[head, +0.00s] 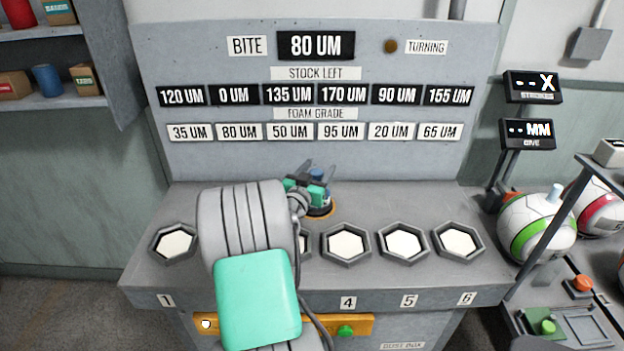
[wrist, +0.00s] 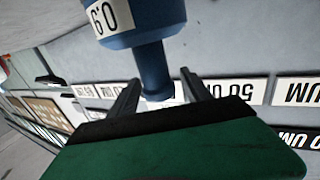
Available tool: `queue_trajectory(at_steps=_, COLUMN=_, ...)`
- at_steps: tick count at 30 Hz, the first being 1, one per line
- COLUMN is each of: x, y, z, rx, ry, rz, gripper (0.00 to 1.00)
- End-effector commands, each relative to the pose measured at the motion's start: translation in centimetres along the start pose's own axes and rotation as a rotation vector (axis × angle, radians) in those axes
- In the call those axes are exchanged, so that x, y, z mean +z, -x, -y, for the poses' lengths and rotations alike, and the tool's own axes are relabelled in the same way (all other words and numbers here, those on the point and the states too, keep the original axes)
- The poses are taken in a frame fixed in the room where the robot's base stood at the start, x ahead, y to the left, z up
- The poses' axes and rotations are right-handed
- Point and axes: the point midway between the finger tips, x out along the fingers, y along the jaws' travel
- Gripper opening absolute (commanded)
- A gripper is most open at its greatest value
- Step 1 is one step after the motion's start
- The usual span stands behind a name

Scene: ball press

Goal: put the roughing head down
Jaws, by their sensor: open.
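The roughing head appears to be the blue tool (head: 318,192) with an orange-edged base, standing on the grey bench top behind the row of hexagonal pads. In the wrist view its blue body (wrist: 145,32) carries a white label with upside-down digits, and its narrower stem reaches toward my fingers. My gripper (head: 318,170) is at the tool's top. In the wrist view my gripper (wrist: 160,90) is open, with one finger on each side of the stem and gaps beside it. My arm hides part of the bench and some of the pads.
White hexagonal pads (head: 347,244) line the bench front (head: 420,288). A sign panel (head: 320,60) rises behind, reading "BITE 80 UM" and "TURNING". An orange bar with a green button (head: 345,331) is below. Striped balls (head: 537,224) and a small console (head: 565,322) stand at right.

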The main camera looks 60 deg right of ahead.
Motion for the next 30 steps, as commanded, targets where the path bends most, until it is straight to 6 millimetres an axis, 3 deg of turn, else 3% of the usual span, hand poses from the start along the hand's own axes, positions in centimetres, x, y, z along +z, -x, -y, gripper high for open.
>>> queue_trajectory(at_steps=6, x=0.4, y=5.7, z=0.2, rx=-0.006, ry=0.001, rz=0.0, gripper=0.57)
queue_trajectory(at_steps=12, x=0.3, y=9.8, z=0.1, rx=-0.004, ry=0.002, rz=0.0, gripper=0.57)
queue_trajectory(at_steps=16, x=0.2, y=10.8, z=0.0, rx=0.0, ry=0.001, rz=0.0, gripper=0.57)
queue_trajectory(at_steps=25, x=0.1, y=10.9, z=-0.1, rx=0.001, ry=0.001, rz=0.0, gripper=0.57)
queue_trajectory(at_steps=30, x=-1.4, y=10.8, z=-0.1, rx=0.001, ry=0.001, rz=0.0, gripper=0.57)
